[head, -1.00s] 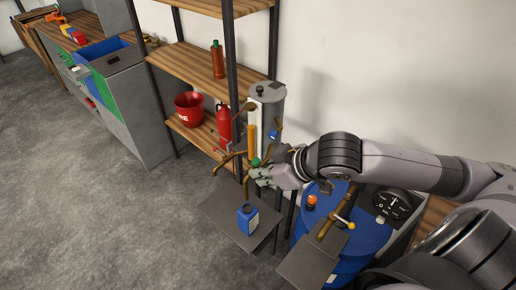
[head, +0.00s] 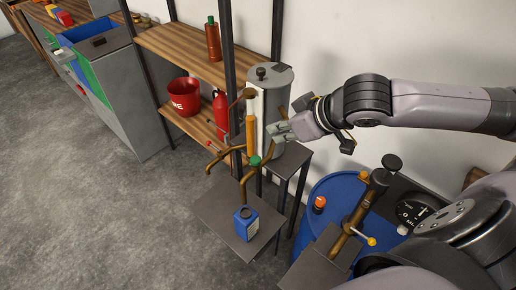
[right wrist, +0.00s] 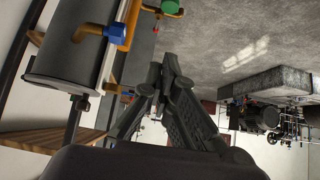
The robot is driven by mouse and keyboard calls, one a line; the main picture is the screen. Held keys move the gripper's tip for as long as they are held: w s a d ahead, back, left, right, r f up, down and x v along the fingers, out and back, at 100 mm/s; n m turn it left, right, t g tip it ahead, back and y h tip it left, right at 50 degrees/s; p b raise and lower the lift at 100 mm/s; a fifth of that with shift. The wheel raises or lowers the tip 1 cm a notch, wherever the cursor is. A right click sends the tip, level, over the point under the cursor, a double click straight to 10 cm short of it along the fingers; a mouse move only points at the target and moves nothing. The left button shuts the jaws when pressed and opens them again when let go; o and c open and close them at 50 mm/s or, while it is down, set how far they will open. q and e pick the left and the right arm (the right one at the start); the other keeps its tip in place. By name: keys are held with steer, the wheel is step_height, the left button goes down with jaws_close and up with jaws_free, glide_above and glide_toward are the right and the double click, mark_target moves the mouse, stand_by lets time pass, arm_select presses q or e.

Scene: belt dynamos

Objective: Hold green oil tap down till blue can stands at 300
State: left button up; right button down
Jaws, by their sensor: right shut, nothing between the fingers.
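The green oil tap (head: 254,161) sits on a brown pipe at the foot of the grey cylindrical tank (head: 280,88). The blue can (head: 246,223) stands upright on a dark square plate (head: 212,216) below the tap's pipe. The can's fill level cannot be read. My right gripper (head: 276,131) is shut and empty beside the tank, above and right of the tap, apart from it. In the right wrist view its closed fingertips (right wrist: 168,62) point toward the floor side, with the green tap (right wrist: 170,7) at the top edge. My left gripper is not in view.
An amber sight tube (head: 250,135) runs up the tank front. A blue knob (right wrist: 115,34) shows in the wrist view. A blue drum (head: 336,196) and dial gauge (head: 413,212) stand at right. Shelves hold a red bucket (head: 184,97) and red extinguisher (head: 220,112). Left floor is clear.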

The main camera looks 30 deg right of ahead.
mark_target(258, 159)
steer(key=p+x, duration=0.1)
steer(key=x, duration=0.8)
steer(key=shift+w+p, duration=0.1)
steer(key=shift+p, duration=0.2)
step_height(258, 159, down, 4)
steer(key=shift+w+r, duration=0.15)
steer(key=shift+f+p, duration=0.3)
steer(key=shift+f, duration=0.2)
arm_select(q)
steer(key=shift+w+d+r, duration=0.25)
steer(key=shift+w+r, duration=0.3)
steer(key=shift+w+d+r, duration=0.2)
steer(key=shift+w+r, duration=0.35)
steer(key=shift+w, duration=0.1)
